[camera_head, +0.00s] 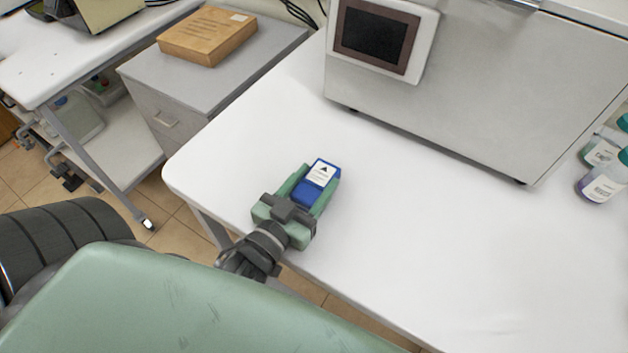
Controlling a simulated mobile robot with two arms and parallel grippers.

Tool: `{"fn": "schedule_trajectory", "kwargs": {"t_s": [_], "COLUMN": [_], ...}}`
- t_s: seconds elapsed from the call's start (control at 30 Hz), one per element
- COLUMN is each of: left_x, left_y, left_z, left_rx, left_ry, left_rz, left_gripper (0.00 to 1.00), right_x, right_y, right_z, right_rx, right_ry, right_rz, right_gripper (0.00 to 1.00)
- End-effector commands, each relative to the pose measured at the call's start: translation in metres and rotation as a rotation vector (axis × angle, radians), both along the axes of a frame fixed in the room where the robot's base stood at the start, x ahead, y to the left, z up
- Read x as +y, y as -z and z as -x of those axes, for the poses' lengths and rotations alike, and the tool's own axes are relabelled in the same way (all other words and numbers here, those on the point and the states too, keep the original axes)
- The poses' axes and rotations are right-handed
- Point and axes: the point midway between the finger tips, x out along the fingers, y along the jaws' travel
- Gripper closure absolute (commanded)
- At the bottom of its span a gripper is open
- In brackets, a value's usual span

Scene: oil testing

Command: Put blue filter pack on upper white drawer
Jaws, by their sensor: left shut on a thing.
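The blue filter pack (309,192) has a white label with a dark triangle. My left gripper (318,183) is shut on it, with one green finger along each side. Gripper and pack are over the front left part of the white table; whether the pack touches the tabletop I cannot tell. No other white drawer shows clearly. My right gripper is not in view.
A large grey machine with a screen (376,34) stands at the back of the white table (430,230). Bottles (602,184) stand at the right edge. A white wheeled cart (60,62) is at far left.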

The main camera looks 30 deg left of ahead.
Motion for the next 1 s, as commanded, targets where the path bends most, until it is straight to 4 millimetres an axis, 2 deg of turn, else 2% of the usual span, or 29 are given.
{"fn": "schedule_trajectory", "kwargs": {"t_s": [0.17,0.2,0.23,0.27,0.63,0.77,1.0], "left_x": [0.000,0.000,0.000,0.000,0.000,0.000,0.002], "left_y": [0.004,0.003,0.003,0.003,-0.002,0.002,0.001], "left_z": [0.000,0.000,0.000,0.000,0.000,0.014,0.059], "left_rx": [-0.001,0.001,0.001,0.001,-0.001,0.004,0.007], "left_ry": [0.000,0.000,0.000,0.000,0.001,0.000,-0.002], "left_rz": [0.000,0.000,0.000,0.000,-0.001,0.001,0.001], "left_gripper": [0.96,0.38,0.30,0.27,0.27,0.27,0.27], "right_x": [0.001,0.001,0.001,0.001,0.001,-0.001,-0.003], "right_y": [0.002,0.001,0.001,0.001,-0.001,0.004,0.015], "right_z": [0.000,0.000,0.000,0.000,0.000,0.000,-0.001], "right_rx": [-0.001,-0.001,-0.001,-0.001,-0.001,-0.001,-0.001], "right_ry": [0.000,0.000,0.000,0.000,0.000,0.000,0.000], "right_rz": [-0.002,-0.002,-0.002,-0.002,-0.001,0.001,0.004], "right_gripper": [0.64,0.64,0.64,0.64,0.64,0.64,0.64]}}
